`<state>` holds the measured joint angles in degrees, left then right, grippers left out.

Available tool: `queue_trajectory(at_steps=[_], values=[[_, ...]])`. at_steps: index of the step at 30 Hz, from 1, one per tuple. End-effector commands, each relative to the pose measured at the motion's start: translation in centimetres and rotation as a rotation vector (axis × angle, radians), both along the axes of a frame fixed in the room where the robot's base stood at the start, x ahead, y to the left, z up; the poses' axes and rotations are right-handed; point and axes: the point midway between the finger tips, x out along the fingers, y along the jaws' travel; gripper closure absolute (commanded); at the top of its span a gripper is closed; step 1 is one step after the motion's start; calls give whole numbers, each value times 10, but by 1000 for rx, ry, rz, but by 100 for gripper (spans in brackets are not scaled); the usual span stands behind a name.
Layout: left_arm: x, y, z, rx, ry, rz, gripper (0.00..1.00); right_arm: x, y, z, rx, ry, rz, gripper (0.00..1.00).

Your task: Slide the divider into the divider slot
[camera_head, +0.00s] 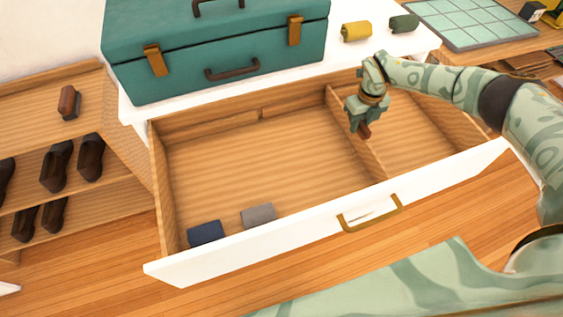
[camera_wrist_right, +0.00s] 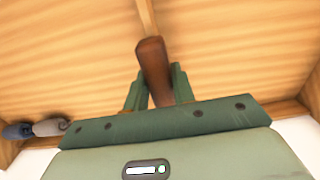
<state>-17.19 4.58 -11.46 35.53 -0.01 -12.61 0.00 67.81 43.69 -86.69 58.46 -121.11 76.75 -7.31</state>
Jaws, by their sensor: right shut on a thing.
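The divider (camera_head: 346,122) is a thin light-wood board standing on edge in the open drawer, running from the back wall towards the front panel. A dark brown grip (camera_wrist_right: 152,68) lines up with its top edge. My right gripper (camera_head: 363,126) is shut on this grip, above the middle of the board; its fingers (camera_wrist_right: 158,88) flank it in the wrist view. A small notch-like mark (camera_head: 261,114) shows in the drawer's back wall, left of the divider; I cannot tell whether it is the slot. Whether the divider's ends sit in slots is unclear. My left gripper is not in view.
The drawer (camera_head: 205,262) has a white front with a brass handle (camera_head: 370,212). A blue item (camera_head: 206,232) and a grey item (camera_head: 259,215) lie at its front left. A teal chest (camera_head: 215,50) and rolled cloths (camera_head: 356,31) sit on the white top behind.

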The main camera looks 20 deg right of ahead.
Motion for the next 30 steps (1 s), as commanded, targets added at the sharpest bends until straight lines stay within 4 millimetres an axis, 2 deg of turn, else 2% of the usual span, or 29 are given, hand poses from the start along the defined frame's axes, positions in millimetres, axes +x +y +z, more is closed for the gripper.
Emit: queue_trajectory(at_steps=[13,14,15,16,17,26,30], values=[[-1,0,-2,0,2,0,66,0,0,-4,0,-1,0,91],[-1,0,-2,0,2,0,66,0,0,-4,0,-1,0,72],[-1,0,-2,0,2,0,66,0,0,-4,0,-1,0,61],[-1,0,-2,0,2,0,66,0,0,-4,0,-1,0,52],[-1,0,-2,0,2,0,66,0,0,-4,0,-1,0,49],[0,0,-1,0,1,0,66,0,0,-2,0,-1,0,49],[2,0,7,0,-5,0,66,1,0,18,0,-5,0,49]])
